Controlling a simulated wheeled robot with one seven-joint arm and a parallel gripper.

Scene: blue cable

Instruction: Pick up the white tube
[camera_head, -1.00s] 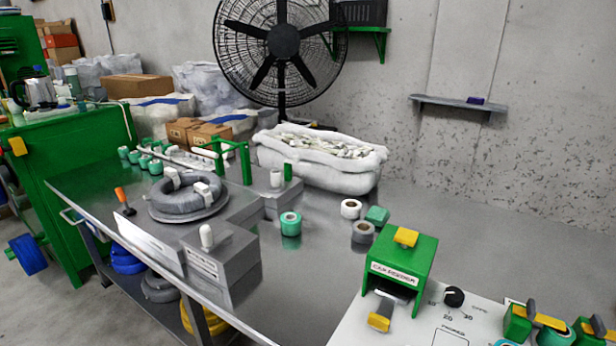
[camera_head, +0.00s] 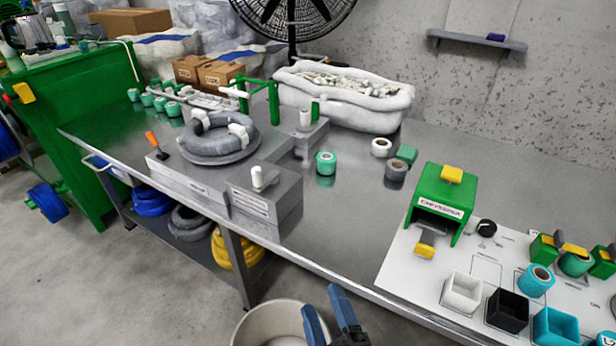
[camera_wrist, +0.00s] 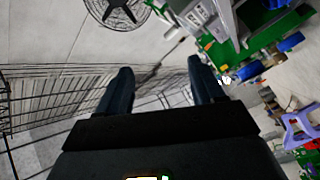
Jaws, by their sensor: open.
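In the head view, one short white upright cylinder (camera_head: 257,179) stands on the front grey block. Another white cylinder (camera_head: 305,118) stands on the block behind it. A pale rod-like piece with a white end (camera_head: 233,91) lies by the green frame. I cannot tell which of these is the white tube. My gripper (camera_head: 322,299) has blue fingers and is at the bottom of the head view, in front of the table and apart from these pieces. In the wrist view my gripper (camera_wrist: 160,68) is open, with nothing between its fingers.
The steel table (camera_head: 340,225) has clear room in its middle. A grey cable coil (camera_head: 220,138) lies on a round plate. Tape rolls (camera_head: 326,162), a green box (camera_head: 440,200) and a white panel (camera_head: 400,265) stand rightward. A pale bin (camera_head: 275,325) is beside my gripper.

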